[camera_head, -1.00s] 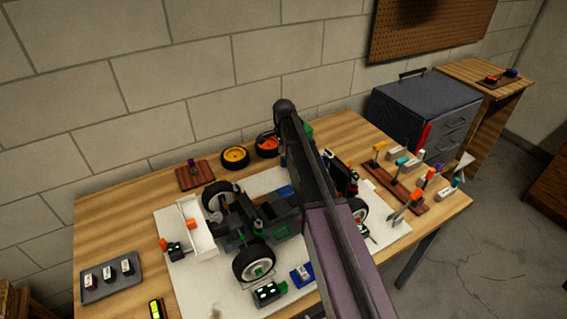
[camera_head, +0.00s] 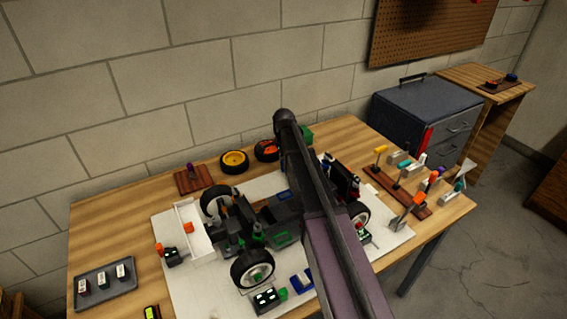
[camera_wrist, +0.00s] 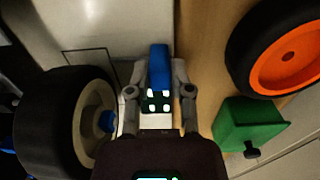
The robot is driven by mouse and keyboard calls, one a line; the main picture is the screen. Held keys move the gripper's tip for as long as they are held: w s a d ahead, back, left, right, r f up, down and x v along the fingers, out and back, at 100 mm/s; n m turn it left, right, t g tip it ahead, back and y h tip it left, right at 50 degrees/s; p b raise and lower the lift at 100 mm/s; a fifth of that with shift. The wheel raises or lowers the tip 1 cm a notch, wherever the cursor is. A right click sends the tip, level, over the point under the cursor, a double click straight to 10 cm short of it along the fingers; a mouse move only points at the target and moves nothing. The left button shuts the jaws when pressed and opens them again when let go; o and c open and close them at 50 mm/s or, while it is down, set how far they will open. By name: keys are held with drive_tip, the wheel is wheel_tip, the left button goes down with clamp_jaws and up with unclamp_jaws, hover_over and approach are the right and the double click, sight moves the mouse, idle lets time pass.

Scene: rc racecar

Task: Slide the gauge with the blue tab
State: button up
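The gauge's blue tab (camera_wrist: 158,66) stands between my fingers in the wrist view. Below it in the picture are a dark part with several white dots (camera_wrist: 158,100) and a white part. My gripper (camera_wrist: 159,78) appears shut on the blue tab, with a finger close against each side. In the head view a small blue piece (camera_head: 283,195) shows at the mat's back edge, left of my arm. My arm hides the gripper in that view.
A black tyre (camera_wrist: 65,118) is close on the left in the wrist view. An orange-rimmed wheel (camera_wrist: 285,52) and a green block (camera_wrist: 248,124) are on the right. The car (camera_head: 250,225) stands on the white mat (camera_head: 195,290).

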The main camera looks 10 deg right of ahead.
clamp_jaws()
drive_tip(key=shift+s+d, duration=0.25)
drive_tip(key=shift+s, duration=0.6)
drive_tip(key=shift+s+d, duration=0.25)
drive_tip(key=shift+s, duration=0.6)
